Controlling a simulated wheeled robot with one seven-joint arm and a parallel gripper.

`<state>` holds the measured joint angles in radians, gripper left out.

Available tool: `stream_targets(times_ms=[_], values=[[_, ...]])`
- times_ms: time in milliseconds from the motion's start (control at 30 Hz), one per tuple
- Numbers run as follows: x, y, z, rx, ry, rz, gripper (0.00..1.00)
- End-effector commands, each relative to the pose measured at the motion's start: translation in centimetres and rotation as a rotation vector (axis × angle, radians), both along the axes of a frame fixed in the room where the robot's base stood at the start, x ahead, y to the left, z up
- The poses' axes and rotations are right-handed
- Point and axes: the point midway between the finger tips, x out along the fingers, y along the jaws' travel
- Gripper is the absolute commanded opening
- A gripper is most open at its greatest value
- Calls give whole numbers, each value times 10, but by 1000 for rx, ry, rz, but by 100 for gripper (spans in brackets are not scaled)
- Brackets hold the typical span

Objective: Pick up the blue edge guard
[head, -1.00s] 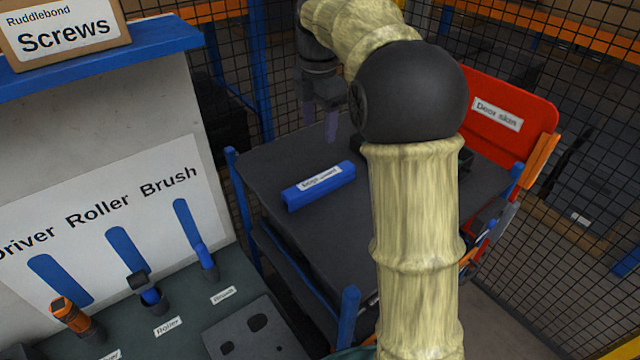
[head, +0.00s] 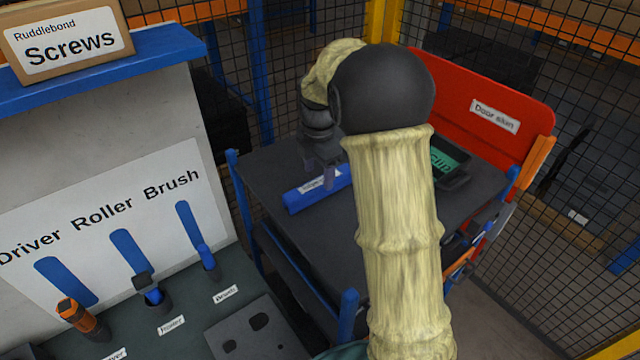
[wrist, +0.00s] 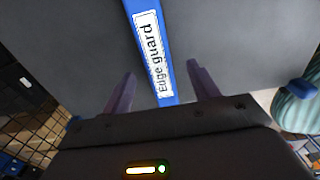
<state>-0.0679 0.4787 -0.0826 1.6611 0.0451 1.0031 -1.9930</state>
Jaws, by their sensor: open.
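The blue edge guard (head: 302,199) is a long blue bar with a white label, lying on the dark top of a cart (head: 268,170). In the wrist view the edge guard (wrist: 167,68) runs between the two fingers, its label reading "Edge guard". My gripper (head: 322,178) is over the guard, pointing down, and covers part of it in the head view. In the wrist view my gripper (wrist: 162,85) is open, with one finger on each side of the bar and gaps between. I cannot tell how far the fingertips are above the cart top.
A dark bin with a green label (head: 447,163) stands on the cart to the right, partly behind my arm. A red door skin (head: 480,100) stands upright behind it. A bench with a driver (head: 80,318), roller (head: 152,293) and brush (head: 206,260) is at left. Mesh fencing surrounds the cart.

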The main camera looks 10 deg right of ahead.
Motion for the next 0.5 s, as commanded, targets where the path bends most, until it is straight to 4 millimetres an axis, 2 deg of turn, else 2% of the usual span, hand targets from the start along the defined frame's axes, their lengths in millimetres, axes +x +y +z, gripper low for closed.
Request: stream_targets(times_ms=[267,500], values=[[0,0,-2,0,2,0,60],[4,-5,-28,-1,6,-1,60]])
